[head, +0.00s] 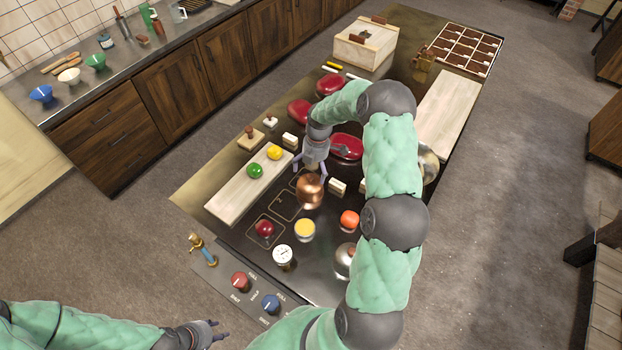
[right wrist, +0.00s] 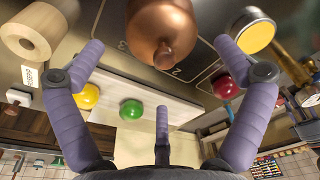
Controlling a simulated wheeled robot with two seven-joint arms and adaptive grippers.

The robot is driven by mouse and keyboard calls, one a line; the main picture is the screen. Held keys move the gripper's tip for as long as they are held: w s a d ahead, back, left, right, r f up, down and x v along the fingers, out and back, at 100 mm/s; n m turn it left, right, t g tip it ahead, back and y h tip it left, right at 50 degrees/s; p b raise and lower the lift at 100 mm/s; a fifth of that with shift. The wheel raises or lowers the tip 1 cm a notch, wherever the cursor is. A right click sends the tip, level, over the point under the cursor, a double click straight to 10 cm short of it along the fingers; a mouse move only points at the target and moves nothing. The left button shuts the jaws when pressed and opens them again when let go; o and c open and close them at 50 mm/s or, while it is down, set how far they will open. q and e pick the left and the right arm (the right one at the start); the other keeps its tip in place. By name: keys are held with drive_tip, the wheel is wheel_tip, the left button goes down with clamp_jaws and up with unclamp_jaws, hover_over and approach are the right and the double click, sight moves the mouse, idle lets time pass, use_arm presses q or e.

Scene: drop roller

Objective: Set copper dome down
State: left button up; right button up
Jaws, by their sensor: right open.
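The copper dome (head: 310,192) is on the dark panel with outlined, numbered squares in the middle of the counter. I cannot tell if its rim sits flat there. In the right wrist view the dome (right wrist: 160,28) fills the top middle, its knob toward the camera. My right gripper (head: 314,172) is just at the dome's far side and top in the head view. Its three purple fingers (right wrist: 160,85) are spread, with space between them and the dome. My left gripper (head: 218,332) is at the bottom left, away from the dome; its fingers are small in view.
A cherry-red ball (head: 264,228), yellow cup (head: 305,230), orange-red ball (head: 349,218) and gauge (head: 283,255) stand nearby. Green (head: 255,170) and yellow (head: 274,152) balls lie on a pale board (head: 230,198). Red and blue knobs are at the front edge.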

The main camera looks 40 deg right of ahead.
sight(314, 179)
drive_tip(key=shift+d+r, duration=0.15)
drive_tip(key=shift+r, duration=0.95)
drive_tip(key=shift+d+r, duration=0.1)
drive_tip(key=shift+r, duration=0.95)
